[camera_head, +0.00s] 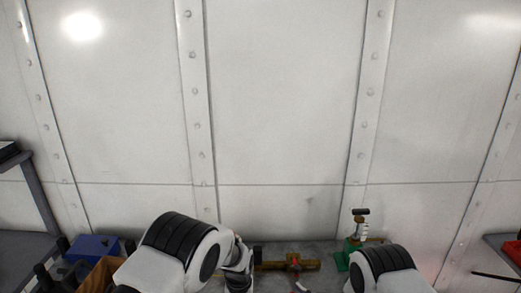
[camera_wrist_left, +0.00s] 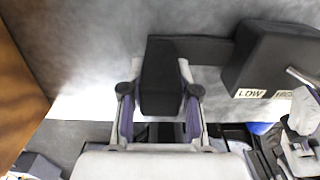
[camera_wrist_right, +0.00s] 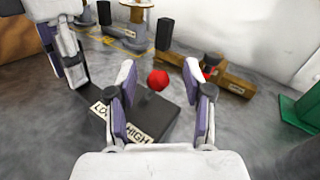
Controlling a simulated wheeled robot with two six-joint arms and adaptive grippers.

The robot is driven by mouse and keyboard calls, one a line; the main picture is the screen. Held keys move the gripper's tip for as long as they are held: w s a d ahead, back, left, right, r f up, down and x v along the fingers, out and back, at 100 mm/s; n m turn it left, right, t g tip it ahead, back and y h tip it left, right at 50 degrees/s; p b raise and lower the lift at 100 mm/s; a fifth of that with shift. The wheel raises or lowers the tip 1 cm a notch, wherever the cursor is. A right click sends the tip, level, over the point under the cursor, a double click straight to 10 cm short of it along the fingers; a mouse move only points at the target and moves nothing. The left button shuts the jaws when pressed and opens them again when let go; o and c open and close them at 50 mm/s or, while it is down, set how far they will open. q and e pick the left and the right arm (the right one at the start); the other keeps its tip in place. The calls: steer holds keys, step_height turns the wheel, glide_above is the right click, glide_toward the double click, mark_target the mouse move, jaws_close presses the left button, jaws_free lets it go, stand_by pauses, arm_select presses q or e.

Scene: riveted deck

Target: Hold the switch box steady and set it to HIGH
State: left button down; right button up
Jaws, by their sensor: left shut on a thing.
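The dark switch box (camera_wrist_right: 150,112) stands on the grey deck, with white LOW (camera_wrist_right: 99,109) and HIGH (camera_wrist_right: 137,134) labels on its near edge. It also shows at the right of the left wrist view (camera_wrist_left: 265,60). Its lever carries a red ball knob (camera_wrist_right: 158,80); which label the lever leans to I cannot tell. My left gripper (camera_wrist_left: 160,100) is shut on the black block (camera_wrist_left: 160,70) joined to the box by a dark bar. My right gripper (camera_wrist_right: 161,72) is open, the knob appearing between its fingertips; contact is unclear. In the head view the arms hide most of the box.
Behind the box lies a brass valve pipe (camera_head: 290,264) with a red part. A green-based device (camera_head: 345,258) stands to its right. A blue box (camera_head: 93,247) and a brown container (camera_head: 103,273) are at left. A riveted white wall (camera_head: 280,100) closes the back.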

arm_select(q)
steer(key=shift+s+f, duration=0.25)
steer(key=shift+f, duration=0.05)
arm_select(e)
steer(key=v, duration=1.2)
step_height(320, 180, up, 5)
steer(key=shift+s+r, duration=0.1)
steer(key=shift+s, duration=0.05)
